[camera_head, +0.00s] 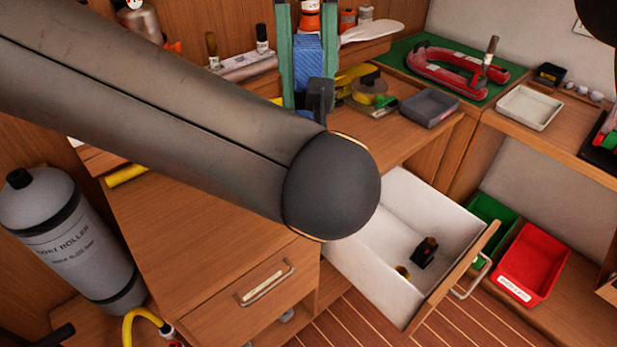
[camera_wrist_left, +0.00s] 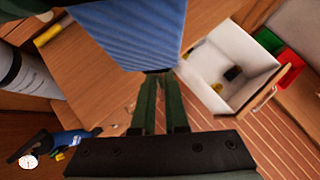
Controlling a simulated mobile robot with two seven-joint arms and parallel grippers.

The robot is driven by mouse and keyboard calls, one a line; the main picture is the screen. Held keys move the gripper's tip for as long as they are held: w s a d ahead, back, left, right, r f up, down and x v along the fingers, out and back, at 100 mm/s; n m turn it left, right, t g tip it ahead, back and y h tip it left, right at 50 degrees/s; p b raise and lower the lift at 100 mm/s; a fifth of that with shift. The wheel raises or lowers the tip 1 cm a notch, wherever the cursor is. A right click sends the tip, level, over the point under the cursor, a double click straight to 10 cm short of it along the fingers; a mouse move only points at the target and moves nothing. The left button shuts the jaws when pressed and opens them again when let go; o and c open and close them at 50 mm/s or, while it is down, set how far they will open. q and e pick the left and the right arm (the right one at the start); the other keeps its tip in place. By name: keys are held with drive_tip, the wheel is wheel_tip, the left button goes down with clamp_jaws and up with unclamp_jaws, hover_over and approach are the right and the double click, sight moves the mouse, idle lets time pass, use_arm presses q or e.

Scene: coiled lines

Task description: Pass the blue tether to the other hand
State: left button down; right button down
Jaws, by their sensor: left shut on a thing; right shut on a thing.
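The blue tether (camera_head: 308,72) shows as a ribbed blue block, upright between the green fingers of my right gripper (camera_head: 307,48) at the top of the head view. That gripper is shut on it. In the left wrist view the tether (camera_wrist_left: 135,32) fills the upper middle. My left gripper (camera_wrist_left: 160,78) is shut there, its fingertips at the tether's lower edge. In the head view my left arm crosses from the left, and I cannot make out its gripper clearly.
A white drawer (camera_head: 365,268) stands open with small items inside. Red (camera_head: 535,255) and green (camera_head: 482,225) bins stand right of it. A grey tray (camera_head: 430,106) and white tray (camera_head: 527,108) lie on the worktops. A grey cylinder (camera_head: 68,235) stands at left.

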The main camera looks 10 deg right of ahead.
drive_tip(key=shift+a, duration=0.15)
drive_tip(key=shift+c, duration=2.4)
unclamp_jaws()
